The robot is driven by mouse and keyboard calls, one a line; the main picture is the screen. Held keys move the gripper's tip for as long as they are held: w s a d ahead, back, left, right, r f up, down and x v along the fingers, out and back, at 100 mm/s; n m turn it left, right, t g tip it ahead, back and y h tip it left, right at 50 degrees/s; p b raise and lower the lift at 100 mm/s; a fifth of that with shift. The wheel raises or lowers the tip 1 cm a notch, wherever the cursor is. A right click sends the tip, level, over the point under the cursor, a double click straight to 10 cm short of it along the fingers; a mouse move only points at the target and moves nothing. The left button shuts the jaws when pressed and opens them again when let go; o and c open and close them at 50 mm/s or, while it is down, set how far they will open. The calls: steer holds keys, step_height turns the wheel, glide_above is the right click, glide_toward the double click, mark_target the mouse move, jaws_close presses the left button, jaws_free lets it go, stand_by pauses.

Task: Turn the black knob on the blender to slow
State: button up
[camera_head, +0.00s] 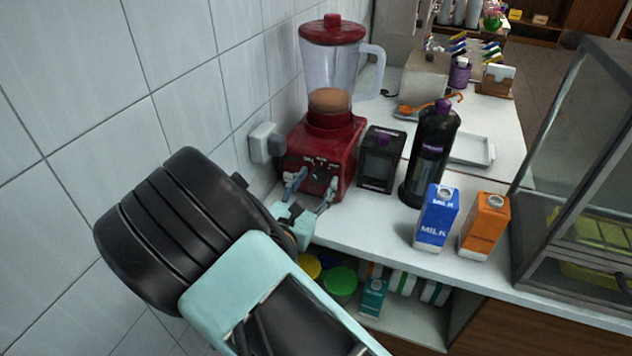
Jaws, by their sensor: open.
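The red blender (322,140) stands on the white counter against the tiled wall. It has a red lid, a clear jug with a handle and some brown contents low in the jug. Its black knob (320,174) is on the front of the red base. The knob's exact setting is too small to read. My gripper (311,190) is at the blender's front, with its fingers spread open on either side of the knob. I cannot tell whether a finger touches the knob or the base.
A small black box-like item (381,160), a dark bottle (430,150), a blue milk carton (436,218) and an orange carton (484,226) stand right of the blender. A glass case (585,170) is at far right. The tiled wall (120,80) is close on the left.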

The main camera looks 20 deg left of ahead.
steer(key=shift+c, duration=0.3)
steer(key=c, duration=1.1)
steer(key=shift+f+b, duration=0.1)
steer(key=shift+b, duration=0.2)
steer(key=m+b, duration=0.4)
steer(key=shift+f+m, duration=0.15)
steer(key=shift+m, duration=0.15)
steer(key=m+b, duration=0.2)
steer(key=b, duration=0.1)
steer(key=shift+r+m+b, duration=0.2)
steer(key=shift+m+b, duration=0.35)
steer(key=shift+m, duration=0.05)
